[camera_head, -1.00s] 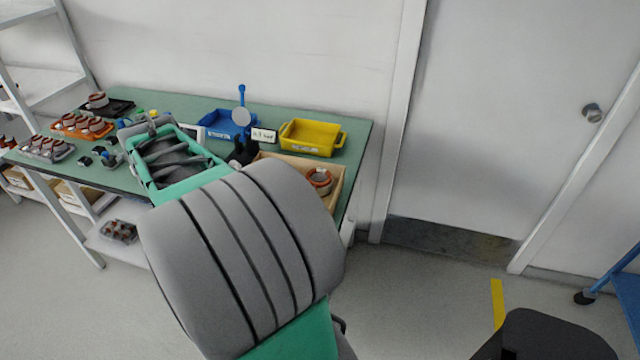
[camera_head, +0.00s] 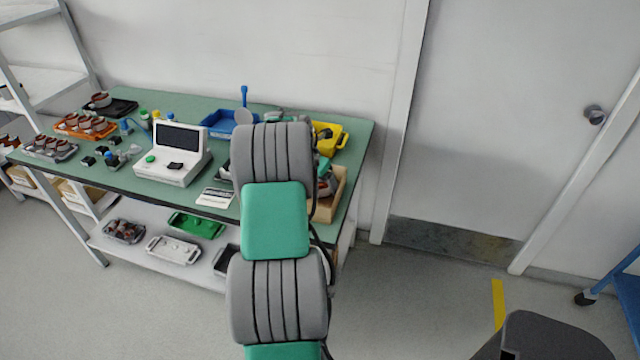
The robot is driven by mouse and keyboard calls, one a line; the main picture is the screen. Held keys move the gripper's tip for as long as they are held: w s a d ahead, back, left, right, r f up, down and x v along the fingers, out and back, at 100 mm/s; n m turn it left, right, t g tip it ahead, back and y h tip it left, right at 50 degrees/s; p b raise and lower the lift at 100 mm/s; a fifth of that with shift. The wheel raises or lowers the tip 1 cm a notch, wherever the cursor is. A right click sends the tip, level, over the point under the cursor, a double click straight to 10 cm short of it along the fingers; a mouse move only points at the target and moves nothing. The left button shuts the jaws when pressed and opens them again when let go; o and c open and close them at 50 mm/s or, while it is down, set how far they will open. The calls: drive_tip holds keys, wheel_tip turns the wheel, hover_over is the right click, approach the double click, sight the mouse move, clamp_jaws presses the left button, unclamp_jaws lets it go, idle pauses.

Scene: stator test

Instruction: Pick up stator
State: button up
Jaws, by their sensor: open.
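Several stators with copper-coloured windings stand on the table at the left, on an orange tray (camera_head: 84,130), a grey tray (camera_head: 50,150) and a black tray (camera_head: 112,108). A wooden box (camera_head: 340,192) stands at the table's right end. A stator (camera_head: 326,187) shows in part inside this box. My gripper (camera_head: 322,176) is over the box, largely hidden behind my grey and green arm. It is open. I cannot tell whether its fingers touch the stator.
A white device with a dark screen (camera_head: 178,137) stands mid-table. A blue bin (camera_head: 208,125) and a yellow bin (camera_head: 336,136) are at the back. Trays, including a green one (camera_head: 197,225), lie on the lower shelf. A wall and door (camera_head: 500,130) are behind. The floor at right is mostly clear.

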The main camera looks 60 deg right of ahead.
drive_tip(key=shift+d+f, duration=0.15)
drive_tip(key=shift+c, duration=0.4)
drive_tip(key=c, duration=1.6)
drive_tip(key=shift+r, duration=0.2)
drive_tip(key=shift+c, duration=0.8)
